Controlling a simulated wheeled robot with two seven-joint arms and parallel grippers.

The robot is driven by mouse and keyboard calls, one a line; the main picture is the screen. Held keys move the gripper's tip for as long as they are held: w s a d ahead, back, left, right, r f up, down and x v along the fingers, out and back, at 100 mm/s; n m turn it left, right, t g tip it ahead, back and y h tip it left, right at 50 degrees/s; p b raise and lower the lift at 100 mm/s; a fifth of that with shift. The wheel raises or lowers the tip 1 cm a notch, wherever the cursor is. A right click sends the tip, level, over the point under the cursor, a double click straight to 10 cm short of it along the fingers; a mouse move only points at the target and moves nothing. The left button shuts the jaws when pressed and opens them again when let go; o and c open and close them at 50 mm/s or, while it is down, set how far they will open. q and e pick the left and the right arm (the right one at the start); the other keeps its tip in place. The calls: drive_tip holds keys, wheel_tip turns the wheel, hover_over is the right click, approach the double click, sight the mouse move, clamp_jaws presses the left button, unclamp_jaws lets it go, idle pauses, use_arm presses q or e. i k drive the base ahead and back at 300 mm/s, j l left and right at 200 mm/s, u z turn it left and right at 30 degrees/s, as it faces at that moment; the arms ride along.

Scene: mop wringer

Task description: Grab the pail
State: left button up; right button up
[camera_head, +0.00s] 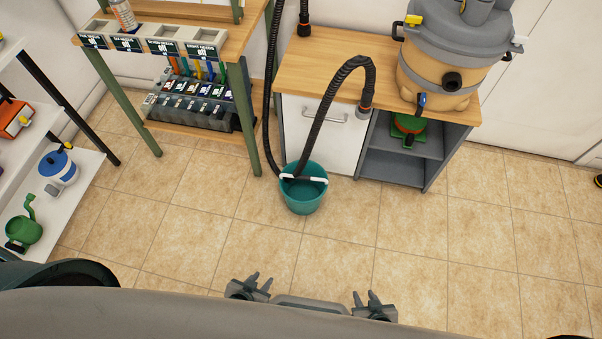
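The pail (303,201) is a teal bucket standing upright on the tiled floor in front of the cabinet. A white bar lies across its top, and the lower end of a black corrugated hose (320,125) reaches down to it. I cannot tell whether the bar belongs to the pail or the hose.
A tan and grey vacuum (440,72) stands on the wood-topped cabinet (320,72) behind the pail. A green-legged rack (104,78) with bins stands at the back left, and a white shelf (80,190) stands at the left. The floor between my grippers and the pail is clear.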

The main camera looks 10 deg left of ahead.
sight(303, 196)
drive_tip(key=i+l+u, duration=0.1)
drive_tip(key=i+u, duration=0.15)
drive_tip(key=i, duration=0.25)
drive_tip(key=i+l+u, duration=0.25)
drive_tip(key=i, duration=0.3)
